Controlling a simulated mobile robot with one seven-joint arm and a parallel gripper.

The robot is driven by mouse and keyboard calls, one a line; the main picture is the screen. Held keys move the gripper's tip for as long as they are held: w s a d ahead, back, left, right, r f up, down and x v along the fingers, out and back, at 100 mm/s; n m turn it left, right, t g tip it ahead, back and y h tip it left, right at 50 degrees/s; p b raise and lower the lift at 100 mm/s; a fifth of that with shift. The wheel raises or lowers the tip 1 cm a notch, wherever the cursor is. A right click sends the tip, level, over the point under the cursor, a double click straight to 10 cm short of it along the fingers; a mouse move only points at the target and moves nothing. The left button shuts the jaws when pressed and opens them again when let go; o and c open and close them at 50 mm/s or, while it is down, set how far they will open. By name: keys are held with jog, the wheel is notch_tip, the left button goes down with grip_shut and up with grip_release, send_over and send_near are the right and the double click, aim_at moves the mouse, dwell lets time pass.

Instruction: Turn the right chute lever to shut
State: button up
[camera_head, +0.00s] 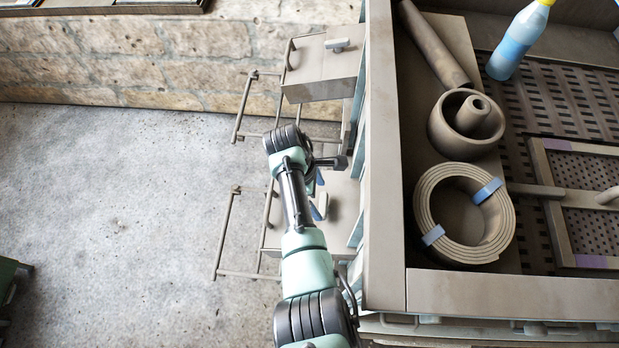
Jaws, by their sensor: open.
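Two grey chute boxes stick out from the left side of the machine. The far chute box (325,85) carries a small pale lever (337,45) on its top. The near chute box (345,195) is partly hidden by my arm, and a pale lever (323,205) shows on it. My gripper (318,194) is at this near lever, with blue fingertips showing on either side of my wrist's lower edge. It is open. Whether the fingers touch the lever, and the lever's exact angle, I cannot tell.
Thin metal rail frames (228,232) stand out left of the chutes. The machine's tray (385,200) holds a coiled belt (465,215), a round cup-like part (466,123), a tube (435,45) and a blue bottle (515,45).

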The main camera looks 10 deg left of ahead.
jog(key=v, duration=0.9)
jog(key=shift+w, duration=0.1)
